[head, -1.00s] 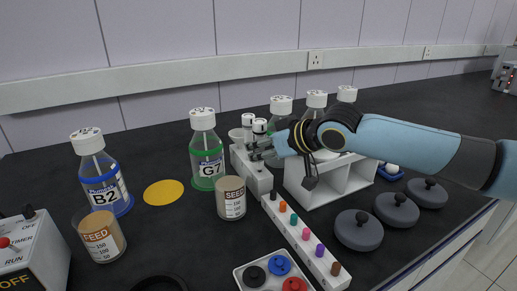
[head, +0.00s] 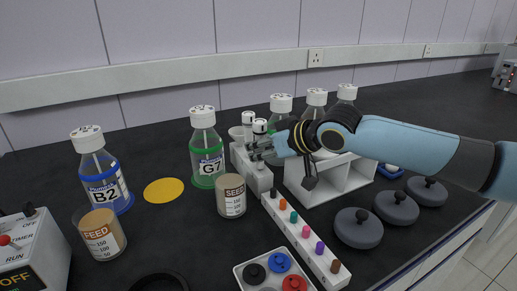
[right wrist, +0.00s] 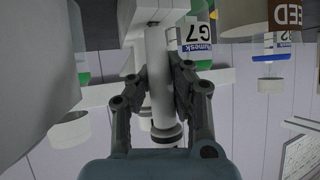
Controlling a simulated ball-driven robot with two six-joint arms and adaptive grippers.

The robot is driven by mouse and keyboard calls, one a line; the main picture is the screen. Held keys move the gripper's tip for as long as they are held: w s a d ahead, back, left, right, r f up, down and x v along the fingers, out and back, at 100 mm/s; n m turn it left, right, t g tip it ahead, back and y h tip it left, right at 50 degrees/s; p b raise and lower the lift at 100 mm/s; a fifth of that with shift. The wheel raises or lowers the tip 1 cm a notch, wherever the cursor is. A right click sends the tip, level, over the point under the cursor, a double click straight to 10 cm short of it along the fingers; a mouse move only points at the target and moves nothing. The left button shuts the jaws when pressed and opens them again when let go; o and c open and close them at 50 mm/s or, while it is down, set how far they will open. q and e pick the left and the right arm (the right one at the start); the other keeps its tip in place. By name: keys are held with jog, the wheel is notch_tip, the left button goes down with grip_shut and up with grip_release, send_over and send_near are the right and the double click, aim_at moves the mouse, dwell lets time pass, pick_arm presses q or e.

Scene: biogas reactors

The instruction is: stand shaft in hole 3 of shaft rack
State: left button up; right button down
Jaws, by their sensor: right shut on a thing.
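My right gripper (head: 258,151) is shut on the shaft (head: 260,127), a pale upright cylinder with a white cap and dark band. In the right wrist view, which is upside down, the shaft (right wrist: 158,75) runs between both fingers. The white shaft rack (head: 240,158) is a block directly below and around the gripper. Another white-capped shaft (head: 248,119) stands behind the held one. The hole numbers cannot be read. My left gripper is not in view.
The green G7 bottle (head: 207,150) and a seed cup (head: 231,197) stand left of the rack. A white strip with coloured pegs (head: 327,268) runs toward the front. A white open stand (head: 327,188) is right, near grey lids (head: 358,229).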

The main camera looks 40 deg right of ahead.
jog(key=shift+f, duration=0.35)
dwell(0.4)
jog(key=c, duration=1.2)
grip_release()
jog(key=shift+v, duration=3.75)
